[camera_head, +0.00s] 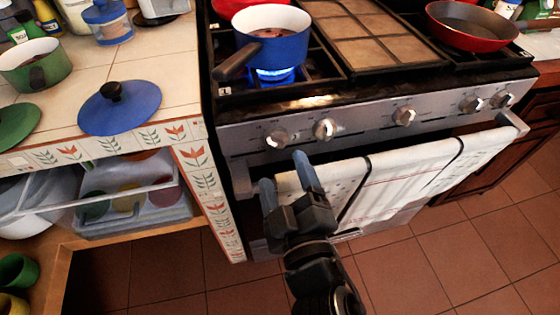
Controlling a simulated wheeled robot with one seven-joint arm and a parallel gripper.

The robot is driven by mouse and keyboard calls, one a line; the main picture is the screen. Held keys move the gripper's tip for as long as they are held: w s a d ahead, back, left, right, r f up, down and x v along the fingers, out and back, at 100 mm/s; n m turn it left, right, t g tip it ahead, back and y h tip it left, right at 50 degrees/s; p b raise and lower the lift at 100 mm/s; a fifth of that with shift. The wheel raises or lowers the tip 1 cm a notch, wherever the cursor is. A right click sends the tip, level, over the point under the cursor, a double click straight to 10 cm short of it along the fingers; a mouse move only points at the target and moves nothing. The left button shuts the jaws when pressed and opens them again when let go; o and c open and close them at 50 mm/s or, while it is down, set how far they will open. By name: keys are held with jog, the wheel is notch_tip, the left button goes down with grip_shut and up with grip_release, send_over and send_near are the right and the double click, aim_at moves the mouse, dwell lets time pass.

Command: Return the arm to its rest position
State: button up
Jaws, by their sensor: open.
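My gripper (285,178) is in front of the stove, near the lower middle of the head view. Its two blue-tipped fingers are apart, with nothing between them. The fingertips are just below the two left stove knobs (300,134) and beside the left end of the oven handle. I cannot tell whether they touch the stove front. My arm reaches up from the bottom edge of the view.
A blue pot (270,42) stands over a lit blue flame (274,75). A red pan (472,26) is at the back right. Towels (400,180) hang on the oven handle. A blue lid (120,108) lies on the left counter. Tiled floor (450,260) is open at lower right.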

jog(key=shift+s+d, duration=0.15)
jog(key=shift+s, duration=0.35)
jog(key=s+d+f+m+g+h+p, duration=0.25)
jog(key=s+d+m, duration=0.35)
jog(key=s+d, duration=0.65)
jog(key=s+d+r+m+h+p, duration=0.1)
jog(key=s+d+r+m, duration=0.2)
jog(key=s, duration=0.5)
jog(key=s+d+r+m+h, duration=0.1)
jog(key=s+d+r+m, duration=0.2)
jog(key=s+d+r, duration=0.2)
jog(key=s+d, duration=0.1)
jog(key=s, duration=0.2)
jog(key=shift+s+p, duration=0.35)
jog(key=shift+p, duration=0.05)
